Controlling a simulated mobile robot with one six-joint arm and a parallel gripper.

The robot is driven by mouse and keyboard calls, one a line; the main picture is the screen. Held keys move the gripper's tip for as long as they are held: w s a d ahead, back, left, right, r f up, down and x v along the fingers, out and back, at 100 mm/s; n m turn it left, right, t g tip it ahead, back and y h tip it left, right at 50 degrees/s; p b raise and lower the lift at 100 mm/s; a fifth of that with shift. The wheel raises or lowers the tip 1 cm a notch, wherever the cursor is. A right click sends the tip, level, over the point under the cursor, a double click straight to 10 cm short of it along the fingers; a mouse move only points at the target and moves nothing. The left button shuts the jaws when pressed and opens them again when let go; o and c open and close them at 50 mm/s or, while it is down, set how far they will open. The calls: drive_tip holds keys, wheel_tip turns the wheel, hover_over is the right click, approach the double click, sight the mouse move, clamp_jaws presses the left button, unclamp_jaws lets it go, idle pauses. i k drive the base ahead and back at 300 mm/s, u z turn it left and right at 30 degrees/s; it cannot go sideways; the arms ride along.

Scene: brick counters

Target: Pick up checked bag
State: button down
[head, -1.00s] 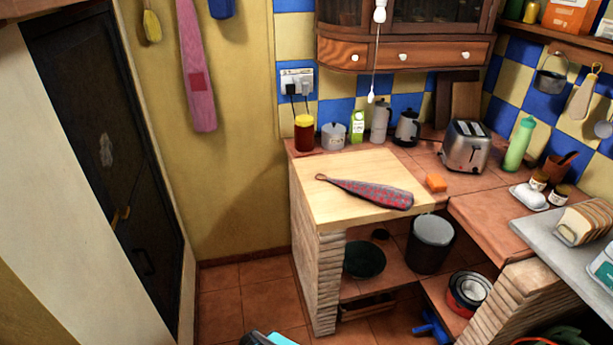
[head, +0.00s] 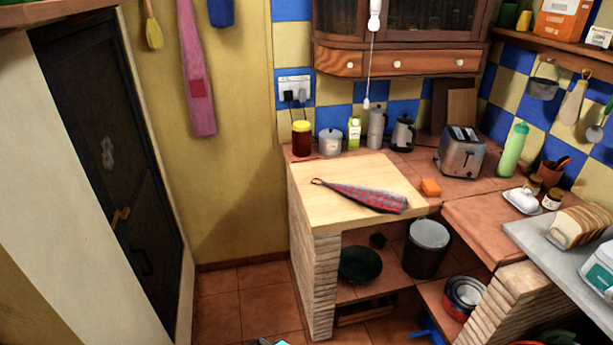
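The checked bag (head: 368,197) is long, narrow and red-and-grey checked, with a small loop at its left end. It lies flat on the pale wooden board (head: 330,215) on the brick counter, its wide end to the right. A small part of something light blue and dark (head: 270,342), probably my arm or gripper, shows at the bottom edge. It is well below and in front of the counter, apart from the bag. The fingers cannot be made out.
A jar (head: 302,140), several containers and a toaster (head: 461,150) stand along the back. A hanging cord (head: 369,70) dangles behind the board. Shelves below hold a dark bin (head: 427,247). Floor left of the counter is clear.

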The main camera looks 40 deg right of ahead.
sight(382, 201)
drive_tip(key=z, duration=0.1)
drive_tip(key=i, duration=0.9)
drive_tip(key=u, duration=0.05)
